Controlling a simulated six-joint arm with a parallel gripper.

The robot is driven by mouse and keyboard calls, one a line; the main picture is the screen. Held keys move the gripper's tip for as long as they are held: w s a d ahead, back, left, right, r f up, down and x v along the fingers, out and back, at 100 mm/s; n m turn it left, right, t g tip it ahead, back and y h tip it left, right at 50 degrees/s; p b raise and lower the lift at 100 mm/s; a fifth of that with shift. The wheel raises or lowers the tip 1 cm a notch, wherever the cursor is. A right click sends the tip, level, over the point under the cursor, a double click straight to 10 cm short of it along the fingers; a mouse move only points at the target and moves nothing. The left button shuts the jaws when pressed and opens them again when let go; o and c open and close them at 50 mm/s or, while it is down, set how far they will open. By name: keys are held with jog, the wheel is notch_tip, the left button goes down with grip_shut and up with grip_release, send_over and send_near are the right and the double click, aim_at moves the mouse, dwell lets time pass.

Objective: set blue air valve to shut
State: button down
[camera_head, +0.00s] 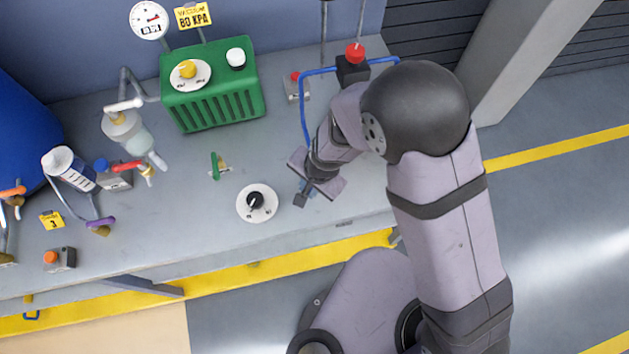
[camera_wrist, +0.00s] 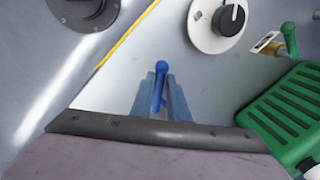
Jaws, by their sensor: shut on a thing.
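The blue air valve handle (camera_wrist: 159,84) shows in the wrist view, upright in the picture between the two fingers of my gripper (camera_wrist: 160,88). My gripper is shut on this handle. In the head view my gripper (camera_head: 303,197) is low over the bench, right of the round black-knob dial (camera_head: 256,202). The valve is mostly hidden there by my wrist and fingers, with only a bit of blue showing. I cannot tell the valve's setting from these views.
The black-knob dial also shows in the wrist view (camera_wrist: 230,18). A green-handled valve (camera_head: 215,166) stands left of my gripper. A green ribbed box (camera_head: 210,85) is behind. A blue hose (camera_head: 304,110) runs down close beside my arm.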

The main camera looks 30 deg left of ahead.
jog(key=m+p, duration=0.1)
jog(key=a+m+p, duration=0.1)
jog(key=p, duration=0.1)
jog(key=shift+w+r, duration=0.1)
jog(key=shift+r, duration=0.25)
jog(key=shift+w+a+f+m+t+p, duration=0.15)
jog(key=shift+a+m+t+p, duration=0.35)
jog(key=shift+p, duration=0.7)
jog(key=shift+d+f, duration=0.15)
jog(key=c, duration=1.7)
grip_release()
jog(key=shift+b+v, duration=0.5)
jog(key=shift+v, duration=3.2)
